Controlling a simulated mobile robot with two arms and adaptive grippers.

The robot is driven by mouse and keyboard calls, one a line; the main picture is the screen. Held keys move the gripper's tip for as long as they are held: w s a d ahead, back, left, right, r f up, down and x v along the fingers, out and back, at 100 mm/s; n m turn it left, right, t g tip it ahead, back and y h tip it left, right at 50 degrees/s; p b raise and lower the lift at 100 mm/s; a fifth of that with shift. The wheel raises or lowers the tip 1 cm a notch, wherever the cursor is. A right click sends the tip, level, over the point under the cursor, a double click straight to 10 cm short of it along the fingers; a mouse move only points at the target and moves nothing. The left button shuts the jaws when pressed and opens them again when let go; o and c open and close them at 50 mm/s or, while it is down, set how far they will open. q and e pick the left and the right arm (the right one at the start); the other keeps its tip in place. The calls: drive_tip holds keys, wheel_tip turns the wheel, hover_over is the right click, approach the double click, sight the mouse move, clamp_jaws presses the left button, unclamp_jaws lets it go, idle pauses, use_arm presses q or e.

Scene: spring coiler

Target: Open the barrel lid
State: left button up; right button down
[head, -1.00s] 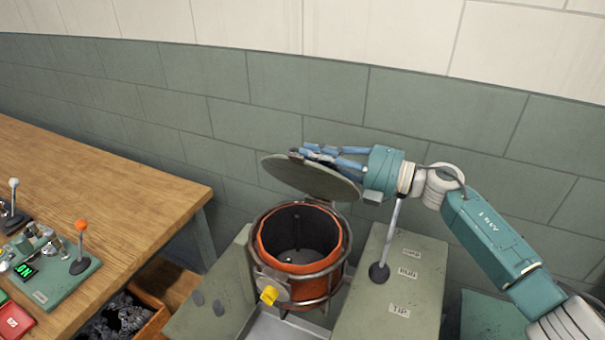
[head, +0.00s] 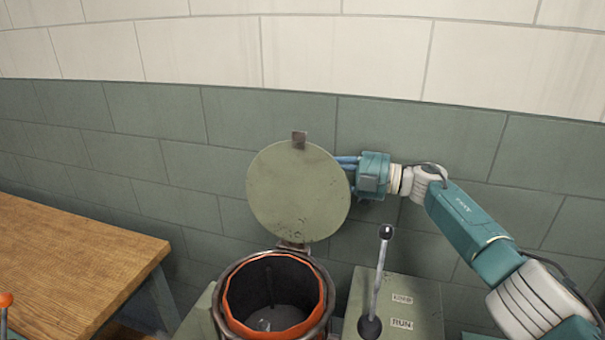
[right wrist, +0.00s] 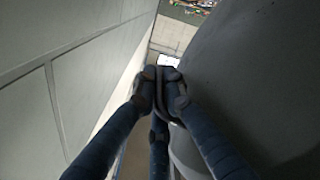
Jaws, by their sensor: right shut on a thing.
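The barrel lid (head: 298,195) is a round, grey-green disc. It stands nearly upright above the back of the barrel, joined at a hinge (head: 293,246), with a small tab (head: 299,140) at its top. The barrel (head: 229,300) below is open, with an orange lining and dark inside. My right gripper (head: 347,163) reaches behind the lid from the right, and the lid hides its fingertips. In the right wrist view the blue fingers (right wrist: 160,80) are closed on a thin grey handle beside the lid's dark face (right wrist: 255,60). My left gripper is not in view.
A grey-green cabinet with a lever (head: 378,280) and labels stands right of the barrel. A wooden table (head: 80,260) is at the left. The tiled wall (head: 150,140) is close behind the lid and my right arm.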

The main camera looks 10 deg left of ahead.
drive_tip(key=shift+w+f, duration=0.25)
drive_tip(key=shift+f, duration=0.05)
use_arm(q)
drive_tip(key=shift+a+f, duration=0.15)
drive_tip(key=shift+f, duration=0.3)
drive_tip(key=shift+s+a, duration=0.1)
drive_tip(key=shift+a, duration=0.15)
use_arm(e)
drive_tip(key=c, duration=1.8)
unclamp_jaws()
drive_tip(key=shift+c, duration=0.2)
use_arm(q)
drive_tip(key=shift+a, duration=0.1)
use_arm(e)
drive_tip(key=shift+r, duration=0.1)
drive_tip(key=shift+d, duration=0.2)
drive_tip(key=s+d, duration=0.1)
drive_tip(key=d, duration=1)
drive_tip(key=shift+s+d, duration=0.3)
drive_tip(key=shift+d, duration=0.15)
